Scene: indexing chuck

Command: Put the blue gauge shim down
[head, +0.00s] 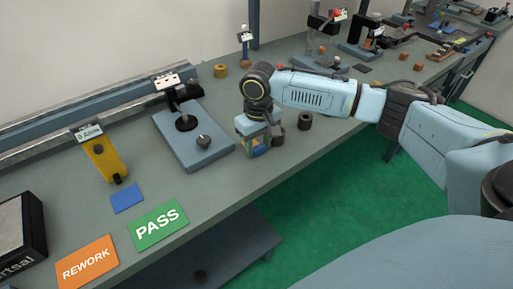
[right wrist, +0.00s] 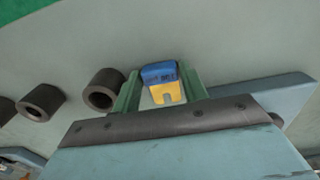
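My right gripper (head: 257,148) points down at the table beside the grey-blue fixture plate. In the right wrist view its two green fingers (right wrist: 162,92) stand on either side of a small blue and yellow piece with a slotted yellow end, the gauge shim (right wrist: 160,74). The fingers appear closed on it. In the head view the shim (head: 256,149) is partly hidden by the fingers, low over or at the table; I cannot tell whether it touches. A flat blue rectangle (head: 127,198) lies on the table by the yellow gauge stand. My left gripper is not in view.
The fixture plate (head: 190,150) carries dark round parts. A dark ring (head: 305,121) stands right of the gripper; dark rings (right wrist: 104,90) also show in the right wrist view. A green PASS card (head: 158,224) and orange REWORK card (head: 87,262) lie near the front edge.

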